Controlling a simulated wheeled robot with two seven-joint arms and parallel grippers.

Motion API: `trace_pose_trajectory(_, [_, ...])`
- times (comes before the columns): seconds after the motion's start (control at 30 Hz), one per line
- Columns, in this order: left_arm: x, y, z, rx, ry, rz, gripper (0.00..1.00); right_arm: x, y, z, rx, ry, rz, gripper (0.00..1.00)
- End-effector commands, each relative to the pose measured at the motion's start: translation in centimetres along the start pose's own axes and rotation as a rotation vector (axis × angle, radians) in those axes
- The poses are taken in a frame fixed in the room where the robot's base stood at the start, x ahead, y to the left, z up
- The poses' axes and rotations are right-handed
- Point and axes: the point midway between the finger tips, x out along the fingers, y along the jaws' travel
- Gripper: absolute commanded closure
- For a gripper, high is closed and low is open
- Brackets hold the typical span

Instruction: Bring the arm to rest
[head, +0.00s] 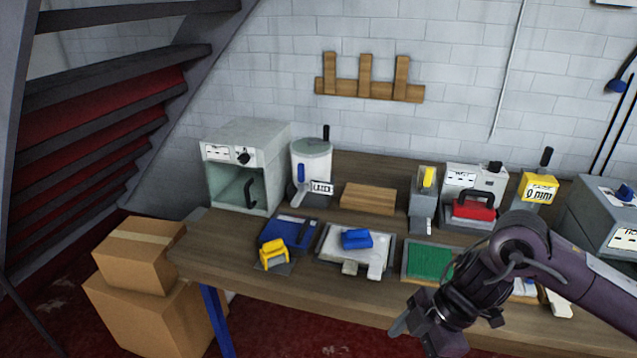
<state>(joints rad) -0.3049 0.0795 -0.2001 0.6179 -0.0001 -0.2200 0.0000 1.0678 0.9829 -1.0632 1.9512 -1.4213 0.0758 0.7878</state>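My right arm comes in from the right edge, bent at a dark purple elbow over the front right of the workbench (222,239). My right gripper (424,334) points down in front of the bench's front edge, low in the head view. One pale finger shows at its left side. The bottom edge of the picture cuts the gripper off, so its opening is hidden. I see nothing held in it. My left arm and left gripper are not in view.
A green pad (428,262) in a tray lies just behind my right gripper. A blue block (356,239) on a white tray and a yellow item (273,251) stand left of it. Cardboard boxes (150,318) stand left of the bench.

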Motion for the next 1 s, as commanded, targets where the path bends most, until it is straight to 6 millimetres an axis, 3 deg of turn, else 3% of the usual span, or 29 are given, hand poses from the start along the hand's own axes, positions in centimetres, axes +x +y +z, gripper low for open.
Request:
trace_pose_trajectory(0.37, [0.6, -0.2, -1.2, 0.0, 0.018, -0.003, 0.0, 4.9, 5.4, -2.2, 0.059, 0.206, 0.096, 0.26])
trace_pose_trajectory(0.47, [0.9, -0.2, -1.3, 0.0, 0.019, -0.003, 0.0, 6.9, 7.6, -2.5, 0.102, 0.28, 0.144, 0.26])
trace_pose_trajectory(0.6, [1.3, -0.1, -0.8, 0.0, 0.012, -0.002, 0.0, 11.1, 10.9, -1.7, 0.214, 0.388, 0.235, 0.26])
trace_pose_trajectory(0.67, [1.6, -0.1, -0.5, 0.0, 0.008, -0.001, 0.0, 13.8, 12.3, -0.3, 0.293, 0.431, 0.286, 0.26])
trace_pose_trajectory(0.8, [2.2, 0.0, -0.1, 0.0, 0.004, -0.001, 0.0, 22.0, 13.5, 5.9, 0.545, 0.463, 0.42, 0.26])
trace_pose_trajectory(0.87, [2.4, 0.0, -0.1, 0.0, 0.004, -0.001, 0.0, 25.2, 12.6, 8.9, 0.644, 0.444, 0.46, 0.26])
trace_pose_trajectory(1.0, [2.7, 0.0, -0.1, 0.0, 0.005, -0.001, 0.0, 32.4, 8.0, 15.4, 0.847, 0.355, 0.515, 0.26])
